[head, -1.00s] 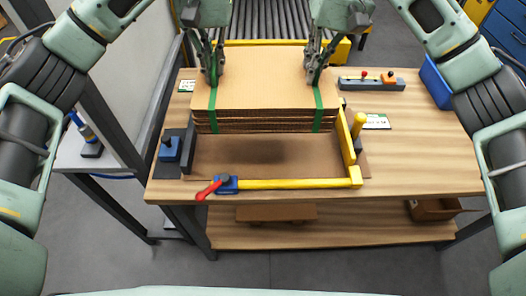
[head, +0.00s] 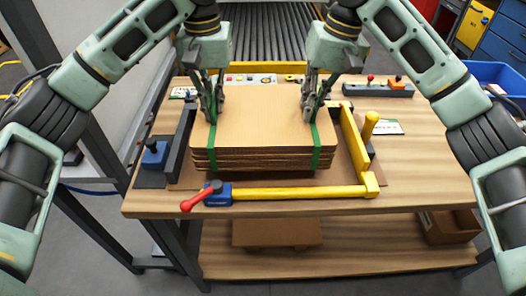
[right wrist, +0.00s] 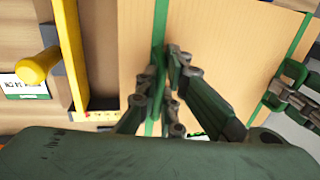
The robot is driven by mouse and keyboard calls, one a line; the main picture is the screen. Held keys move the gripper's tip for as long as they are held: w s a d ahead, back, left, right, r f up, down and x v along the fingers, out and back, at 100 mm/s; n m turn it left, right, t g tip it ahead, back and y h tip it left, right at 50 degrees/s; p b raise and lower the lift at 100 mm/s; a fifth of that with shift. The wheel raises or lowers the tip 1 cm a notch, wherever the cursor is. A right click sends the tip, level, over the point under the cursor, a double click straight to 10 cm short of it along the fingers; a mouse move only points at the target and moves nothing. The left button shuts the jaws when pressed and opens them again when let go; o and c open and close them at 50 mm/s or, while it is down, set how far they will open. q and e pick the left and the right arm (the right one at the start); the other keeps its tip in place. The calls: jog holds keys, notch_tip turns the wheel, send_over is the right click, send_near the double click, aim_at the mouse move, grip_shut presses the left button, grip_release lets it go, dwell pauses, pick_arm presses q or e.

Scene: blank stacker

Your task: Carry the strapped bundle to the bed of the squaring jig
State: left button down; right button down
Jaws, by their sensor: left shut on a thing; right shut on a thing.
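The strapped bundle (head: 262,128) is a stack of brown cardboard sheets with two green straps. It is over the brown bed of the squaring jig (head: 335,176), between the dark left fence and the yellow right fence (head: 352,140). I cannot tell whether it touches the bed. My left gripper (head: 212,118) is shut on the left green strap, and my right gripper (head: 310,118) is shut on the right green strap. The right wrist view shows the right gripper (right wrist: 162,75) at the strap on the bundle's top (right wrist: 208,50). The bundle hides most of the bed.
A yellow front bar (head: 300,193) with a red-handled blue clamp (head: 208,196) runs along the jig's front. A yellow post (head: 370,122) stands at the right. A roller conveyor (head: 268,40) lies behind.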

aim_at(217, 118)
pick_arm(q)
jog(key=shift+f, duration=0.2)
pick_arm(e)
jog(key=shift+d+f, duration=0.1)
jog(key=shift+f, duration=0.1)
